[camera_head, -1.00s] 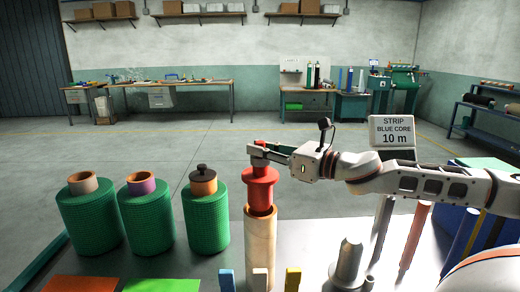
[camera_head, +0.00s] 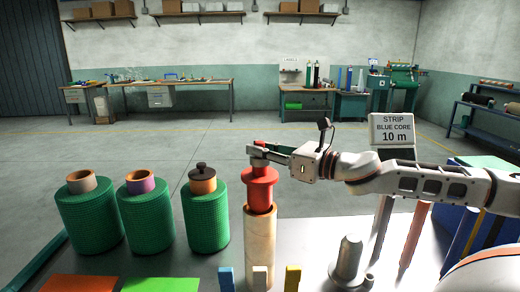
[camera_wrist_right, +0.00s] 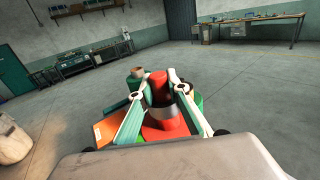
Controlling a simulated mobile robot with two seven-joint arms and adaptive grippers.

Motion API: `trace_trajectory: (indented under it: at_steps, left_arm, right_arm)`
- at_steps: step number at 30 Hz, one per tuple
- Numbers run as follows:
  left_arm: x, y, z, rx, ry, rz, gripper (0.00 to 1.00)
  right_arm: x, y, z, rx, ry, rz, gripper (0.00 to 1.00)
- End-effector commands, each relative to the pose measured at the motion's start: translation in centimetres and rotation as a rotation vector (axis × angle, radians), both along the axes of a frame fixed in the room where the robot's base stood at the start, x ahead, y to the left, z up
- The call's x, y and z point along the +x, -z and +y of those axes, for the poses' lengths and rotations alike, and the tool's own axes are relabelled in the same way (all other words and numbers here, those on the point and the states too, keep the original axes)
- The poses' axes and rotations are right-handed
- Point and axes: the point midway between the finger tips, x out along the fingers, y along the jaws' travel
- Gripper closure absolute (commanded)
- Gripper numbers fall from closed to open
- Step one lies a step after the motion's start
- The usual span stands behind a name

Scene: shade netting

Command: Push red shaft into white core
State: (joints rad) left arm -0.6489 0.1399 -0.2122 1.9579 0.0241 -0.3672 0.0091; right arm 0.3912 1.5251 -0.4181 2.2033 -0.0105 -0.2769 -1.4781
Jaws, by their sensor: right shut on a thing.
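The core looks cream to light wood in colour. My right gripper (camera_head: 258,153) reaches in from the right and is shut on the upper end of the red shaft. In the right wrist view the red shaft (camera_wrist_right: 158,83) sits between the two green-and-white fingers of my right gripper (camera_wrist_right: 160,92). How deep the shaft's lower end sits in the core is hidden. My left gripper is not in view.
Several green netting rolls (camera_head: 88,222) stand left of the core. Blue, white and yellow pegs (camera_head: 292,279) stand at the front edge. A metal spindle (camera_head: 349,262) stands to the right, below a sign (camera_head: 392,129). Orange and green sheets (camera_head: 160,285) lie front left.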

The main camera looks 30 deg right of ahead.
Motion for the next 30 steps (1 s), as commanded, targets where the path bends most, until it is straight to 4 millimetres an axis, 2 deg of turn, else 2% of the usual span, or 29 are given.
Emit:
trace_trajectory:
  at_steps: [30]
  left_arm:
    - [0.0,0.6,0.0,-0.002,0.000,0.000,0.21]
  right_arm:
    - [0.0,0.7,0.0,-0.001,0.000,-0.005,1.00]
